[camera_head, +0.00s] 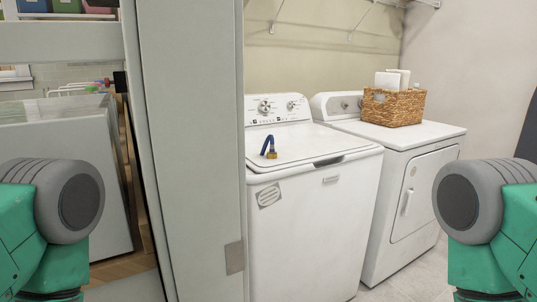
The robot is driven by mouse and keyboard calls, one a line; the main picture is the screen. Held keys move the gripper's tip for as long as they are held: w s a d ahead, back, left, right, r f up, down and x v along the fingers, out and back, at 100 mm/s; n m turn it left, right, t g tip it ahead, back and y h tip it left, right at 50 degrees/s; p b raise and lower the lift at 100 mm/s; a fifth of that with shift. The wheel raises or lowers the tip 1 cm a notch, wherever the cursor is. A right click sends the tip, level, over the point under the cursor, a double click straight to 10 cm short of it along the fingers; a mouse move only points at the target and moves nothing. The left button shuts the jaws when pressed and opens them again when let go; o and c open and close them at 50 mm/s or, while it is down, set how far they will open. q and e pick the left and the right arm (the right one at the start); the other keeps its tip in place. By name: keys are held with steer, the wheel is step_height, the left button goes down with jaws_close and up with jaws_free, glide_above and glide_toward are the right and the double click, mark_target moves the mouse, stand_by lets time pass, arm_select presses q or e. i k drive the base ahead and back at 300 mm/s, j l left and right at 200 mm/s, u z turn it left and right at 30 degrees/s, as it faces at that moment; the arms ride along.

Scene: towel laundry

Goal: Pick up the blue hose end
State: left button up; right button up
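A short blue hose end (267,145) with a brass-coloured fitting (271,155) sits on the closed lid of the white top-loading washer (310,205), near the lid's left side. The blue part bends over at the top and the fitting is at its lower right. Parts of my two arms show at the left and right edges of the head view. Neither gripper is in view, and nothing of mine is near the hose end.
A white dryer (400,190) stands right of the washer, with a wicker basket (393,107) holding white items on top. A pale door frame (190,150) stands close on the left, beside the washer. A wire shelf (345,18) hangs above. Floor shows at the lower right.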

mark_target(272, 153)
steer(key=i+l+u, duration=0.15)
steer(key=l+u, duration=0.2)
steer(key=i+l+u, duration=0.1)
steer(key=l+u, duration=0.55)
steer(key=l, duration=0.15)
steer(key=i+l+u, duration=0.1)
steer(key=l+u, duration=0.35)
steer(key=l, duration=0.2)
steer(key=l+u, duration=0.5)
steer(key=l, duration=0.15)
